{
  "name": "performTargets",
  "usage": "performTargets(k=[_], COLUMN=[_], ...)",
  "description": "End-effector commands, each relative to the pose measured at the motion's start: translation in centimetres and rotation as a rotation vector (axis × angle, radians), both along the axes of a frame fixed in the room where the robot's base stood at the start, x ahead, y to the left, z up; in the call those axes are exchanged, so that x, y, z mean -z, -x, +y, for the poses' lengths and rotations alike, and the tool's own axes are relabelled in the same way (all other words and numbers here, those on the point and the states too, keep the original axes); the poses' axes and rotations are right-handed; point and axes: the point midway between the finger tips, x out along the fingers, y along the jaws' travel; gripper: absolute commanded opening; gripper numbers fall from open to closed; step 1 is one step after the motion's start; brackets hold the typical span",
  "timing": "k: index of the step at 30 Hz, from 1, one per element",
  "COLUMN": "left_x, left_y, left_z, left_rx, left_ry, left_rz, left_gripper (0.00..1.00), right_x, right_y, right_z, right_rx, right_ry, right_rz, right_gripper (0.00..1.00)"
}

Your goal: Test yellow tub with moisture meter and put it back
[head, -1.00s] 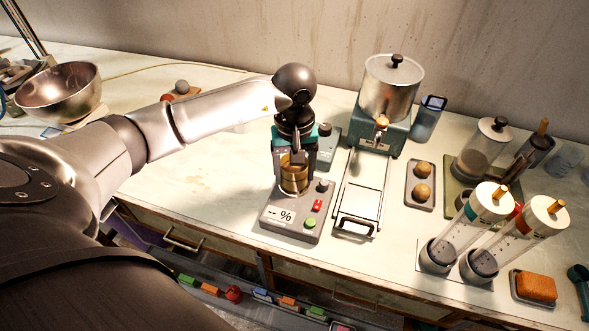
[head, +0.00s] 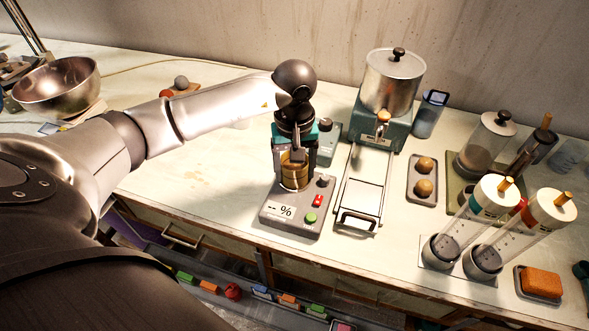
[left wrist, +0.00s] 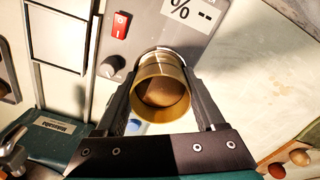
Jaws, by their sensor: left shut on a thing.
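The yellow tub (head: 294,177) is a small brass-yellow cup with brown contents. My left gripper (head: 294,165) comes down from above and is shut on the tub's sides. The grey moisture meter (head: 296,217) lies under it near the table's front edge. Its display reads "-- %", beside a red switch, a green button and a dark knob. In the left wrist view the tub (left wrist: 150,77) sits between both fingers at the meter's round metal well. I cannot tell whether it is fully seated. My right gripper is not in view.
A teal machine with a metal pot (head: 391,82) and a framed plate (head: 363,185) stands close right of the meter. A tray with two balls (head: 423,180), clear cylinders (head: 467,235) and an orange sponge (head: 540,283) are further right. The table left of the meter is largely clear.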

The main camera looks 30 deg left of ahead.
Motion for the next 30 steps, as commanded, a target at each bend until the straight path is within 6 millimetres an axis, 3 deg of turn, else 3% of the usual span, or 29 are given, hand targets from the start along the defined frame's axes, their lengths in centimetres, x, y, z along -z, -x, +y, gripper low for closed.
performTargets(k=[3, 13, 14, 21, 30], left_x=[1.22, 1.43, 1.43, 1.45, 1.07], left_y=[0.39, 0.41, 0.41, 0.4, 0.41], left_z=[-0.13, -0.2, -0.21, -0.17, -0.01], left_rx=[-0.001, -0.003, -0.003, -0.002, -0.001], left_ry=[0.0, 0.002, 0.002, 0.001, -0.003], left_rz=[0.013, 0.014, 0.014, 0.014, 0.013], left_gripper=[0.0, 0.0, 0.74, 1.0, 1.0], right_x=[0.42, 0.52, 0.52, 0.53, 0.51], right_y=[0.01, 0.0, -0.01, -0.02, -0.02], right_z=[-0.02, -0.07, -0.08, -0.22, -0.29], right_rx=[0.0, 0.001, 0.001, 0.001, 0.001], right_ry=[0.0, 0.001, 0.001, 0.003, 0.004], right_rz=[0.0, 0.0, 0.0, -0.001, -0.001], right_gripper=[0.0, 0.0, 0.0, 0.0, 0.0])
